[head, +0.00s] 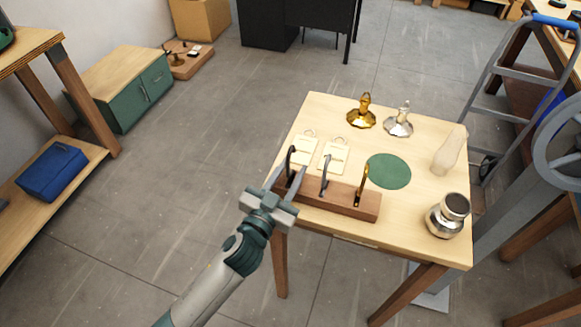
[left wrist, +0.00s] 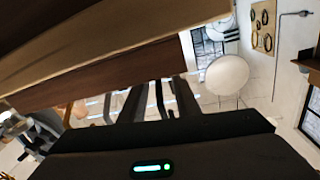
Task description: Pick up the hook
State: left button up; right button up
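A wooden block (head: 340,199) at the table's near left edge carries a black hook (head: 291,158) at its left end, a silver hook (head: 325,172) in the middle and a gold hook (head: 363,178) at its right. My left gripper (head: 287,180) is at the block's left end, close to the black hook, with its fingers apart. In the left wrist view, the fingers (left wrist: 158,100) are spread, with thin dark curved shapes between them. I cannot tell whether they touch the hook. My right gripper is not in view.
The wooden table (head: 310,112) also holds a gold stand (head: 362,113), a silver stand (head: 398,122), two pale tags, a green disc (head: 389,171), a pale bulb-shaped piece (head: 449,151) and a metal jar (head: 448,216). A step ladder (head: 505,105) stands at right. Open floor lies left.

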aim_at(292, 170)
pick_arm(q)
jog(key=shift+p+x, duration=0.35)
jog(key=shift+x, duration=1.3)
jog(key=shift+s, duration=0.1)
grip_shut()
